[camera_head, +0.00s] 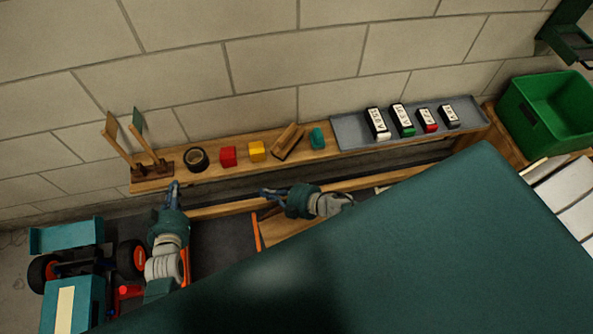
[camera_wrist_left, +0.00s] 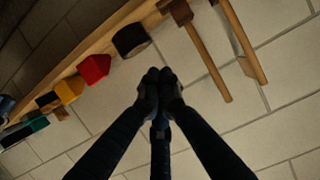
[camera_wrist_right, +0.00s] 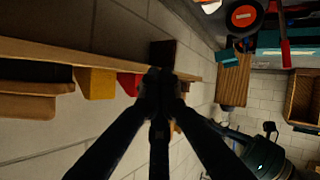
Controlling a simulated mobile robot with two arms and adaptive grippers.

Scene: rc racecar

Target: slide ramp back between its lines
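A wooden surface (camera_head: 285,236) shows right of an orange line (camera_head: 257,232); I cannot tell if it is the ramp. A second orange strip (camera_head: 186,265) shows beside my left arm, with a dark surface (camera_head: 222,245) between the two. A large teal shape hides most of this area. My left gripper (camera_head: 173,188) is shut and empty near the shelf's front edge; its closed fingers also show in the left wrist view (camera_wrist_left: 159,76). My right gripper (camera_head: 266,193) is shut and empty, pointing left; it also shows in the right wrist view (camera_wrist_right: 159,80).
A wooden shelf (camera_head: 210,172) along the wall holds mallets (camera_head: 140,150), a black ring (camera_head: 195,159), red and yellow blocks, a brown piece (camera_head: 288,142) and a teal block. Labelled batteries stand on a grey tray (camera_head: 350,133). A green bin (camera_head: 545,112) is right; a teal racecar (camera_head: 75,290) is left.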

